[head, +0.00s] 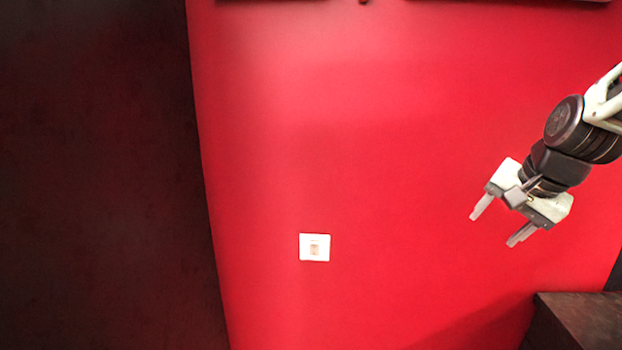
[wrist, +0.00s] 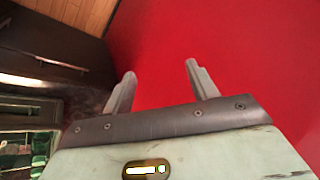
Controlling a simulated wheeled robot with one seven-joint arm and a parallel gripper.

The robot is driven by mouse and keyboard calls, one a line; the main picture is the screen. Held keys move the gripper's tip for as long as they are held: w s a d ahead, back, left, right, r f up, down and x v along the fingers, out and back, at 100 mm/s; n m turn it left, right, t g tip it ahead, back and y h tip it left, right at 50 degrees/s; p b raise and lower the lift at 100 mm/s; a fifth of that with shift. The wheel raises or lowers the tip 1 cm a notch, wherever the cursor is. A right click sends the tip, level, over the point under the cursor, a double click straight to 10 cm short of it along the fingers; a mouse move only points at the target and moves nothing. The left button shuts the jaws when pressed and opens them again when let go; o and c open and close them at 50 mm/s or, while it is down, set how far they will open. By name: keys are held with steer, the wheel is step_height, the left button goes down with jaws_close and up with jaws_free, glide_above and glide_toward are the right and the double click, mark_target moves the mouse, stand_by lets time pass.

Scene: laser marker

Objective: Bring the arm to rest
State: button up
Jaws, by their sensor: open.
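My gripper (head: 495,231) is at the right of the head view, at the end of my arm, in front of a red wall. Its two grey fingers are apart with nothing between them. In the wrist view the gripper (wrist: 158,80) also shows open and empty, with the red wall (wrist: 240,45) behind and to the right of the fingers.
A small white wall plate (head: 303,255) is on the red wall, left of my gripper. A dark brown surface (head: 100,170) fills the left side. A dark block-like edge (head: 585,320) is at the bottom right. Dark furniture with a handle (wrist: 60,62) shows in the wrist view.

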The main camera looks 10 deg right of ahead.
steer(key=s+a+f+n+g, duration=0.3)
steer(key=s+a+f+n, duration=0.45)
steer(key=f+n, duration=0.25)
steer(key=s+a+f+n+g+b, duration=0.2)
steer(key=s+a+f+n+b, duration=0.2)
steer(key=s+a+n, duration=0.4)
steer(key=s+a+b, duration=0.1)
steer(key=s+a, duration=0.5)
steer(key=a, duration=0.4)
steer(key=shift+a+f+g+b, duration=0.15)
steer(key=shift+g+b, duration=0.15)
steer(key=shift+b, duration=0.05)
